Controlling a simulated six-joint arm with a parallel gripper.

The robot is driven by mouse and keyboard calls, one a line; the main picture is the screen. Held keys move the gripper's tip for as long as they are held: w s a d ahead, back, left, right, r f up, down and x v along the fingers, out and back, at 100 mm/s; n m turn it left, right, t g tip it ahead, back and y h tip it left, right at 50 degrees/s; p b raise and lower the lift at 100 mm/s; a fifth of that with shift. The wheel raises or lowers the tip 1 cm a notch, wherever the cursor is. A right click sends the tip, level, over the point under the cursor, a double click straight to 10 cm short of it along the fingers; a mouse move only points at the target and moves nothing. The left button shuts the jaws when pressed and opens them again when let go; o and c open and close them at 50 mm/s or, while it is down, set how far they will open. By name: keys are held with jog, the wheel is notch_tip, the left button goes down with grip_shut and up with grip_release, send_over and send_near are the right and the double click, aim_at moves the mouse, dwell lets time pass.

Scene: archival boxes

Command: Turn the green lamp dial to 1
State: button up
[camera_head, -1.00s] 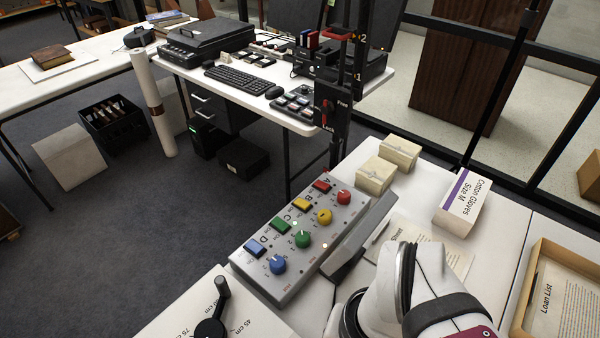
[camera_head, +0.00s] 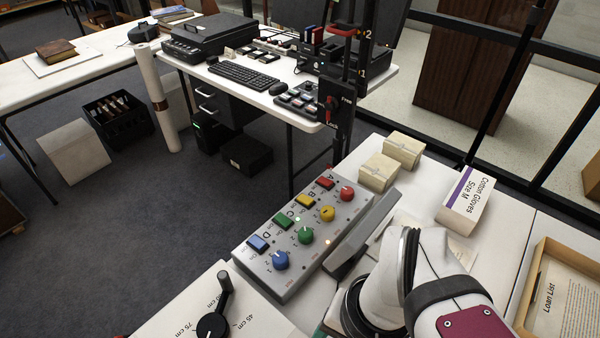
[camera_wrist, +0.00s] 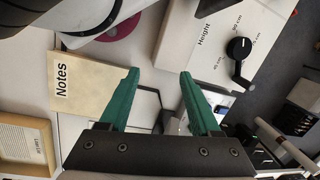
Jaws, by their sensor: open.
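The green dial (camera_head: 306,235) sits on a grey control box (camera_head: 285,288), between the yellow dial (camera_head: 327,213) and the blue dial (camera_head: 280,260). A green button (camera_head: 283,220) labelled C is beside it. The green dial's markings are too small to read its setting for sure. My gripper (camera_wrist: 160,74) shows in the wrist view as two green fingers, spread apart with nothing between them. In the head view my arm is to the right of the control box, and the fingers are mostly hidden. The green dial cannot be made out in the wrist view.
A height panel (camera_head: 252,310) with a black lever stands left of the control box. A grey raised bar (camera_head: 362,234) runs along the box's right side. A Notes sheet (camera_wrist: 90,85) shows in the wrist view.

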jog(key=shift+o, duration=0.5)
jog(key=w+r+m+t+y, duration=0.1)
jog(key=w+m, duration=0.7)
jog(key=w, duration=0.4)
jog(key=shift+w+d+m, duration=0.2)
jog(key=shift+w+m, duration=0.2)
jog(key=m+t, duration=0.2)
jog(key=m, duration=0.8)
send_near(307, 232)
jog(key=shift+m, duration=0.4)
jog(key=x, duration=0.8)
jog(key=shift+f, duration=0.1)
jog(key=shift+w+a+f+y, duration=0.15)
jog(key=shift+f+y, duration=0.15)
jog(key=shift+f, duration=0.15)
grip_shut()
